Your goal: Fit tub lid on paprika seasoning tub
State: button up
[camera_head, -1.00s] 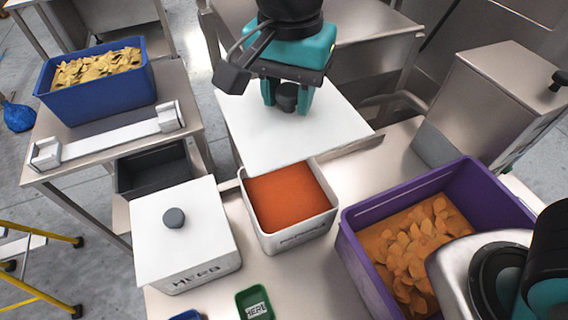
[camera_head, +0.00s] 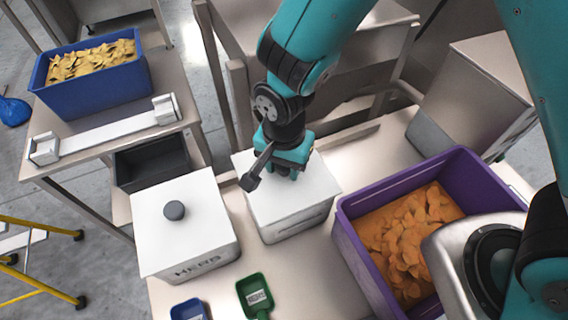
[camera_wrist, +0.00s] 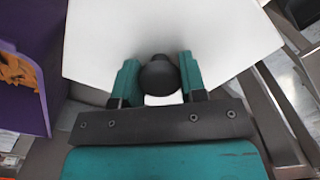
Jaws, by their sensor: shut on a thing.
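The white tub lid (camera_head: 312,188) lies over the top of the paprika seasoning tub (camera_head: 300,222) in the head view, and the tub's orange contents are hidden under it. I cannot tell whether the lid is fully seated. My gripper (camera_head: 288,172) is above the lid, pointing down. In the wrist view my gripper (camera_wrist: 158,85) is shut on the lid's dark round knob (camera_wrist: 159,73), with a teal finger on each side. The white lid also fills the upper middle of the wrist view (camera_wrist: 110,40).
A lidded HERB tub (camera_head: 190,235) stands just left. A purple crate (camera_head: 352,232) of orange chips is close on the right. A green scoop (camera_head: 254,296) and blue scoop (camera_head: 188,310) lie in front. A blue crate (camera_head: 100,96) sits on the left table.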

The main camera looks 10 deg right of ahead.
jog(key=shift+f, duration=0.45)
jog(key=shift+f, duration=0.15)
jog(key=o, duration=0.9)
jog(key=shift+o, duration=0.2)
